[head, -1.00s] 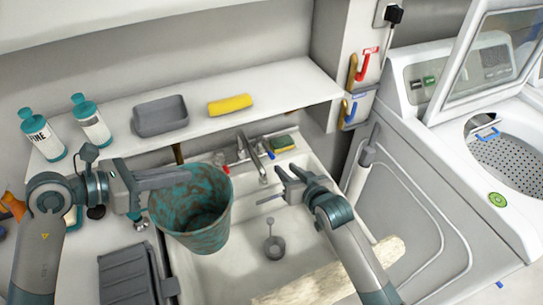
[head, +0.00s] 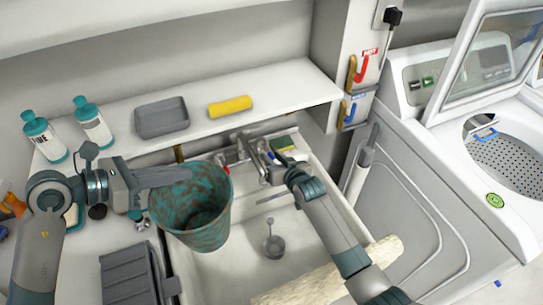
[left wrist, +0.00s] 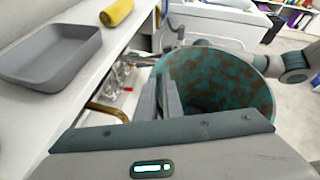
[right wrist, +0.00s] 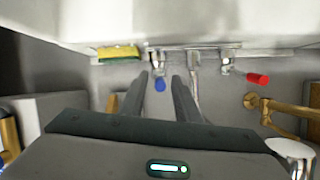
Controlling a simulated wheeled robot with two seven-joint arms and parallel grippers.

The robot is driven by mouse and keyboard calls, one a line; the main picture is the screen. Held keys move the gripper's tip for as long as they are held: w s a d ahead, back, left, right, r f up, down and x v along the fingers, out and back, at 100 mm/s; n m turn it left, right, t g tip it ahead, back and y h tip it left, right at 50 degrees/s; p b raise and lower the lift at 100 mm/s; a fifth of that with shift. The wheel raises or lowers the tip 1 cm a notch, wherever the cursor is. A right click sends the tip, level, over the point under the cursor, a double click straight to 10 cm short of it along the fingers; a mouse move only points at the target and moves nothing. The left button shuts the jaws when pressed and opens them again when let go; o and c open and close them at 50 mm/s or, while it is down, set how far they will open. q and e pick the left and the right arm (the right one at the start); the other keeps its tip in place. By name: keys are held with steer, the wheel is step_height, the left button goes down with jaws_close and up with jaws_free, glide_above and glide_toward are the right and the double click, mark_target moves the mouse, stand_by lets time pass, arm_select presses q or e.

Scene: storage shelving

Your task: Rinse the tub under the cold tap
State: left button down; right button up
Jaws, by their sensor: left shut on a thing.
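The tub (head: 190,208), a teal bucket with brown mottling, hangs upright and open-topped over the left part of the sink. My left gripper (head: 182,176) is shut on its rim; the grip also shows in the left wrist view (left wrist: 165,92). The tap spout (head: 255,152) is behind and right of the tub, and no water shows. My right gripper (head: 264,158) is open at the tap. In the right wrist view the blue cold handle (right wrist: 159,85) lies between its fingers; I cannot tell if they touch it. The red handle (right wrist: 258,79) is to the right there.
A shelf (head: 200,130) above the sink bears a grey tray (head: 161,118), a yellow roll (head: 230,106) and two bottles. A pale cylinder (head: 330,278) crosses the sink's front. A washing machine (head: 430,190) stands right.

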steer(key=shift+w+a+f, duration=0.2)
steer(key=shift+w, duration=0.3)
jaws_close()
arm_select(q)
steer(key=shift+r, duration=0.1)
arm_select(e)
steer(key=shift+d, duration=0.1)
